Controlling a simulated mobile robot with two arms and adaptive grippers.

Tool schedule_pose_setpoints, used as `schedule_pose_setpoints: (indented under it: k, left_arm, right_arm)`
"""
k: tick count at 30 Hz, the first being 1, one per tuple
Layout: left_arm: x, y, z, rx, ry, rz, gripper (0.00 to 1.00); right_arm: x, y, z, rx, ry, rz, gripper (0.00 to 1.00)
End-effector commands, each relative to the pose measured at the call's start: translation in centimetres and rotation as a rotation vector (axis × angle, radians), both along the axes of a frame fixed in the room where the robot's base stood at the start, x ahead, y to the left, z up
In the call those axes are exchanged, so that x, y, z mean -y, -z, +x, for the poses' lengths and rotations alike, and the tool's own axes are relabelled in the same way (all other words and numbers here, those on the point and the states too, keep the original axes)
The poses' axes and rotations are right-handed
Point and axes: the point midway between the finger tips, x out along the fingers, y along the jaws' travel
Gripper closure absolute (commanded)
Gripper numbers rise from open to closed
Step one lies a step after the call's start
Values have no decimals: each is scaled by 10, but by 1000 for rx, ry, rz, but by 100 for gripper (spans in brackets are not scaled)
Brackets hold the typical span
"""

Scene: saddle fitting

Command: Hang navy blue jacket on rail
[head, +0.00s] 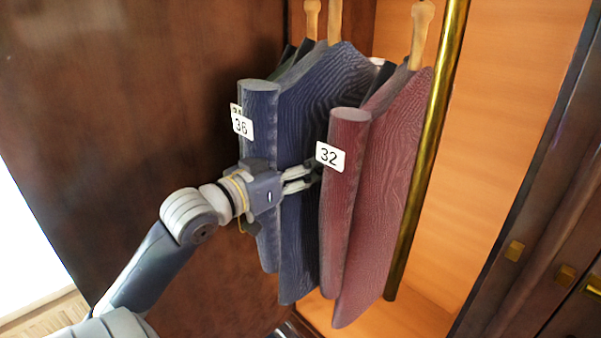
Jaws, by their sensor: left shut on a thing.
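The navy blue jacket (325,95) hangs in the middle of the head view, with a white tag (242,125) reading 36 on its sleeve. A wooden hanger neck (335,22) rises above it; its upper end is out of the picture. My left gripper (304,178) comes in from the left, across the jacket's front, and is shut on it. The fingertips are partly lost against the dark cloth and the maroon jacket's edge. My right gripper is not in view. I cannot see where the hangers meet a rail.
A maroon jacket (385,170) with tag 32 (330,157) hangs close on the right, with its own hanger (421,35). A brass bar (433,125) runs down beside it. Another dark garment shows behind at left. The orange-brown wardrobe interior (500,130) is clear at right.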

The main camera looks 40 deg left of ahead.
Motion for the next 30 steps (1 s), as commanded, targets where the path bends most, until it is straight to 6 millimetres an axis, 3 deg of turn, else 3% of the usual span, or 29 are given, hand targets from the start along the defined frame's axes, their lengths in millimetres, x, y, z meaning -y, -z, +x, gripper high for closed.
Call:
schedule_pose_setpoints:
  k: [25, 30]
  left_arm:
    - [5, -3, 66, 7, 0, 1, 100]
    - [6, 10, 69, 3, 1, 1, 100]
  right_arm:
    - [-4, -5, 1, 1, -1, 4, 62]
    - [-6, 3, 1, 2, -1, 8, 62]
